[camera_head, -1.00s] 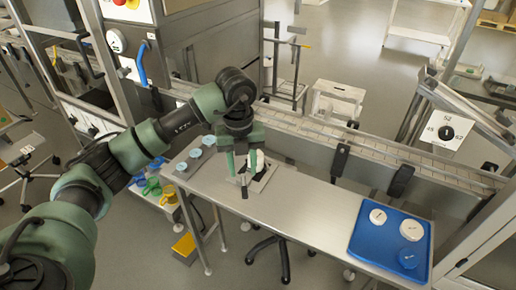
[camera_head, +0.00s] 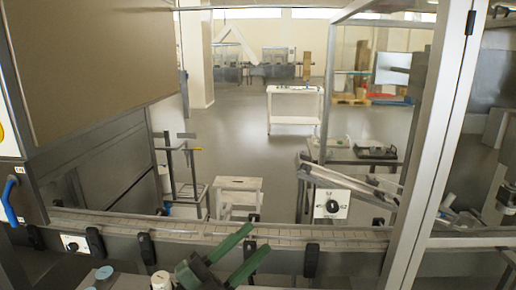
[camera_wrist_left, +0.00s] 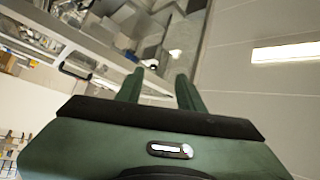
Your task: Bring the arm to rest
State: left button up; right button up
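My left gripper (camera_head: 259,238) comes in at the bottom middle of the head view. Its two green fingers point up and to the right, spread apart with nothing between them. In the left wrist view the fingers (camera_wrist_left: 160,74) are also apart and empty, with the ceiling and machinery behind them. A white container (camera_head: 161,281) shows at the bottom edge of the head view, left of the gripper and partly cut off. My right gripper is not in view.
The conveyor (camera_head: 190,234) runs across behind the gripper. A control box with a black knob (camera_head: 332,206) stands beyond it on the right. A metal frame post (camera_head: 430,150) rises at the right. A blue-topped item (camera_head: 104,272) shows low on the left.

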pick_arm(q)
jog(key=w+a+f+n+t+y, duration=0.35)
jog(key=a+n+t+y, duration=0.35)
jog(key=a+n+y, duration=0.35)
jog(key=s+a+f+n+g+y, duration=0.25)
jog(key=a+f+n+y, duration=0.2)
jog(key=f, duration=0.35)
jog(key=s+a+f+n+g+y, duration=0.2)
jog(key=a+f+n+g+y, duration=0.25)
jog(key=f, duration=0.35)
jog(key=s+f+g+h, duration=0.1)
jog(key=s+f+g, duration=0.4)
jog(key=s+f, duration=0.45)
jog(key=s+f+g, duration=0.5)
jog(key=s+f, duration=0.1)
jog(key=s, duration=0.7)
notch_tip(320, 180, down, 25)
jog(key=s+g, duration=0.1)
jog(key=g, duration=0.1)
jog(key=s+a+f, duration=0.2)
jog(key=s+f, duration=1.5)
jog(key=shift+s+a+g, duration=0.15)
jog(key=shift+s+g, duration=0.25)
